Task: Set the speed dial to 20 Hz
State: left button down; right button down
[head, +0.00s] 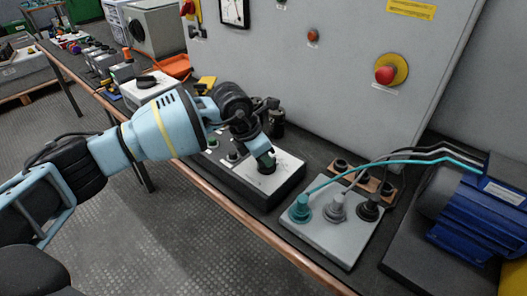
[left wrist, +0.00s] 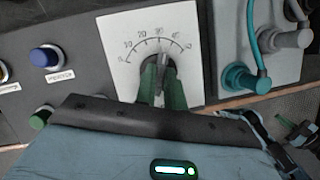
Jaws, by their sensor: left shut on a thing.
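The speed dial is a dark knob (left wrist: 162,60) on a white scale plate (left wrist: 120,85) with numbers in an arc. Its pointer stands almost straight up in the left wrist view, near the 30 mark at the top of the arc. The 20 mark lies to the left of it. My left gripper (left wrist: 160,84), with green fingers, is shut on the knob from either side. In the head view my left gripper (head: 266,163) reaches down onto the white plate (head: 290,171) of the dark control box, and it mostly hides the knob. My right gripper is not in view.
A blue push button (left wrist: 45,56) sits left of the dial plate. A panel (head: 341,226) with teal, grey and black plugs stands to the right, its cables running to a blue motor (head: 480,215). A grey cabinet with a red emergency button (head: 385,74) stands behind.

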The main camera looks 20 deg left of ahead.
pick_arm(q)
jog(key=shift+d+r+n+y+p, duration=0.1)
jog(key=shift+r+n+y+p, duration=0.2)
jog(key=shift+n+p, duration=0.55)
jog(key=n+t+y+p, duration=0.1)
jog(key=n+p, duration=0.1)
jog(key=n, duration=0.2)
jog(key=shift+d+f, duration=0.1)
jog(key=shift+n+y+p, duration=0.4)
jog(key=shift+n+p, duration=0.15)
jog(key=shift+p, duration=0.05)
jog(key=shift+f, duration=0.1)
jog(key=c, duration=1.5)
grip_release()
jog(key=shift+s, duration=0.1)
jog(key=shift+p+v, duration=0.35)
jog(key=shift+v, duration=3.5)
